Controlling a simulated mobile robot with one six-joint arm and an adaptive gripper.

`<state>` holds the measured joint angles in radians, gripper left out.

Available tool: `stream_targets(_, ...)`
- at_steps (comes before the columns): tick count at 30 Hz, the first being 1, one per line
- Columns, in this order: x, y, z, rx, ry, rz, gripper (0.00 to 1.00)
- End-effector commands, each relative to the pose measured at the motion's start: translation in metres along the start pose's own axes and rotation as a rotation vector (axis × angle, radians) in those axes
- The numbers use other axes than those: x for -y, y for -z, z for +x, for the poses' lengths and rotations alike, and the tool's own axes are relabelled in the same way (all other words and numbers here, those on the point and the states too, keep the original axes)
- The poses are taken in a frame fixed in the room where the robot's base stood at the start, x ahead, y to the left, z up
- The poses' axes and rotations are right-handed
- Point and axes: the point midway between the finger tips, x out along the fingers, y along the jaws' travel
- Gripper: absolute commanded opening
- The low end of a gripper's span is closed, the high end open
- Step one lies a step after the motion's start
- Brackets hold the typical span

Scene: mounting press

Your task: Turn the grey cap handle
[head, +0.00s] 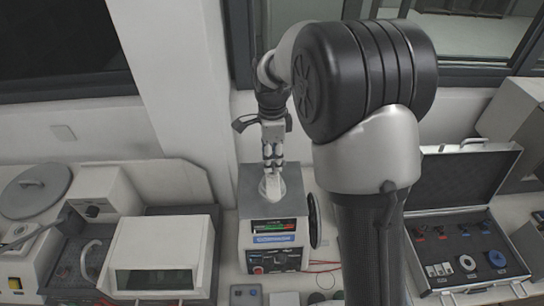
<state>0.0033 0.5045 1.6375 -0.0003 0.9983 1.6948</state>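The mounting press (272,222) is a grey box with a lit display and a panel of knobs, standing on the bench in the middle of the head view. A pale rounded piece (270,189) on its top looks like the grey cap; its handle is too small and too covered to make out. My gripper (272,170) points down right above this piece, at or very close to it. Whether the fingers touch or grip the handle does not show.
A dark handwheel (314,220) is on the press's right side. A white instrument (160,250) with a dark window stands to the left. An open case (463,245) with small parts lies to the right. Red cables (322,268) run beside the press.

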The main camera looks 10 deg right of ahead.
Motion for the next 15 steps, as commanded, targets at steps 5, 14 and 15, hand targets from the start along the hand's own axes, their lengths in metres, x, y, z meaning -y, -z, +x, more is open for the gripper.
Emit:
stream_targets(5, 0.0, 0.0, 0.0, 0.0, -0.001, 0.0, 0.3)
stream_targets(14, 0.001, 0.0, -0.04, 0.001, 0.004, 0.0, 0.3)
stream_targets(15, 0.001, 0.0, -0.05, 0.001, 0.005, 0.0, 0.3)
